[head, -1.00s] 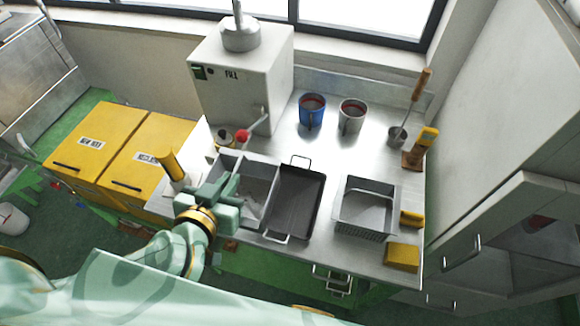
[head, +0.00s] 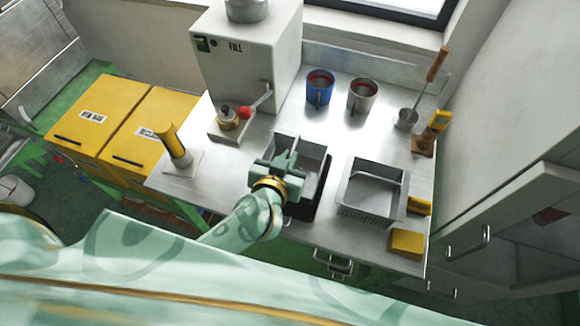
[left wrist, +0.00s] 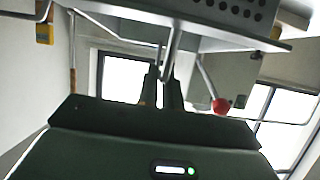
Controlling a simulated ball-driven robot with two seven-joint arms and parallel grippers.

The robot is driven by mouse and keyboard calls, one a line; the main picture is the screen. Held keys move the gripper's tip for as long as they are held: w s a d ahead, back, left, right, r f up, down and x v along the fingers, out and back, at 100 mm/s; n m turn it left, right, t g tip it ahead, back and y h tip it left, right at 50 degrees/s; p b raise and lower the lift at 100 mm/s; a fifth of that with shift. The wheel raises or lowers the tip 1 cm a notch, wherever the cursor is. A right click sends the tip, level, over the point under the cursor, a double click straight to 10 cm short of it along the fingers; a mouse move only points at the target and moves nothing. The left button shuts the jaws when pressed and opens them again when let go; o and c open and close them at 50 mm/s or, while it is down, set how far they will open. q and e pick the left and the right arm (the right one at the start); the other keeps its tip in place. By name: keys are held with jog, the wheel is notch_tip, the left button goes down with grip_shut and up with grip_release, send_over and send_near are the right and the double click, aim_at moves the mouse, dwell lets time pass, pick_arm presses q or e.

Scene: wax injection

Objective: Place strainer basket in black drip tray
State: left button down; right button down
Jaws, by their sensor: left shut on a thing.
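The grey metal strainer basket (head: 312,166) is over the black drip tray (head: 323,192) in the head view and covers most of it. Only the tray's dark right and front edges show. My left gripper (head: 287,160) is at the basket's near left side, shut on it. In the left wrist view the fingers (left wrist: 168,82) pinch a thin metal bar of the basket, whose perforated part (left wrist: 240,14) shows at the top. Whether the basket hangs above the tray or touches it, I cannot tell. My right gripper is not in view.
A perforated grey bin (head: 372,192) stands close on the right, with yellow blocks (head: 406,242) beside it. Blue (head: 319,90) and grey (head: 362,96) mugs stand behind. The white fill machine (head: 245,65) and its red-knobbed lever (head: 246,112) are at back left.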

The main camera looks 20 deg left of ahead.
pick_arm(q)
jog(key=f+b, duration=0.1)
jog(key=f, duration=0.2)
jog(key=shift+w+d+f+b, duration=0.2)
jog(key=shift+f+b, duration=0.15)
jog(key=shift+b, duration=0.05)
jog(key=shift+r, duration=0.1)
jog(key=c, duration=1.6)
grip_release()
jog(key=shift+f, duration=0.2)
jog(key=shift+o, duration=0.2)
jog(key=shift+s+r, duration=0.15)
jog(key=shift+r, duration=0.1)
jog(key=p+v, duration=0.3)
jog(key=v, duration=0.8)
jog(key=shift+s+r, duration=0.15)
jog(key=shift+s, duration=0.25)
